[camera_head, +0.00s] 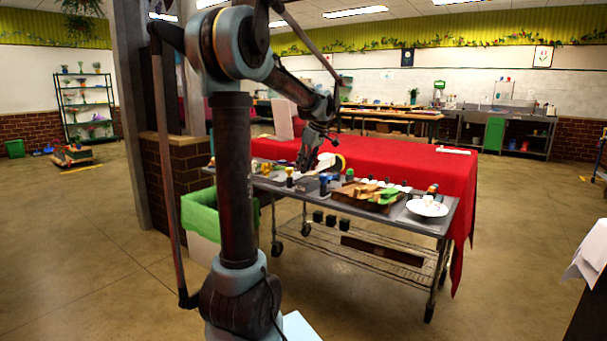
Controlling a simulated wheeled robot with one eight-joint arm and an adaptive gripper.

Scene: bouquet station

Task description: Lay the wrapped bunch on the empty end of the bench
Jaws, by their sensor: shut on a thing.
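My gripper (305,164) points down over the left part of a steel wheeled bench (436,222). A small pale bundle with a yellow and dark round end (327,162) shows right at the gripper's fingers. It looks like the wrapped bunch, held low over the bench, but it is small and partly hidden by the gripper. I cannot tell whether it touches the top. The bench's left end is partly hidden by my arm. Its right end carries a white plate (427,208).
A brown tray (366,204) with green and tan pieces and several small bottles crowd the bench. A long red-draped table (410,166) stands behind, mostly bare. A green-lined bin (200,216) stands by the left end, near a brick pillar (170,178).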

